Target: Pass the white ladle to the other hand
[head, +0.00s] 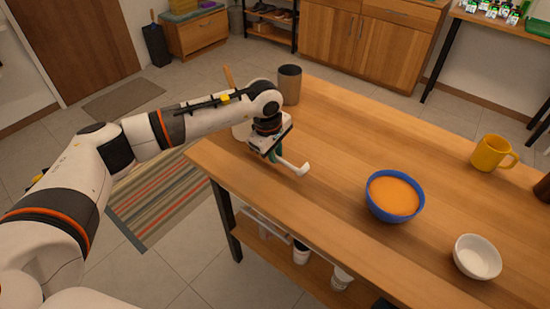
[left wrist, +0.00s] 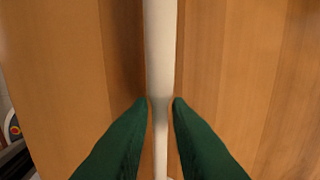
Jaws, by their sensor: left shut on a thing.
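The white ladle (head: 291,167) is in my left gripper (head: 275,155), close to the table's left edge in the head view. Part of it sticks out to the right of the fingers, with a bent end. In the left wrist view the ladle (left wrist: 160,60) runs up the middle of the picture as a pale bar. The green fingertips (left wrist: 161,101) are shut on it, one on each side. My right gripper is not in view.
The wooden table (head: 330,140) holds a blue bowl of orange soup (head: 394,195), a white bowl (head: 477,257), a yellow mug (head: 493,153) and a brown cup (head: 289,85). The table between the ladle and the blue bowl is clear.

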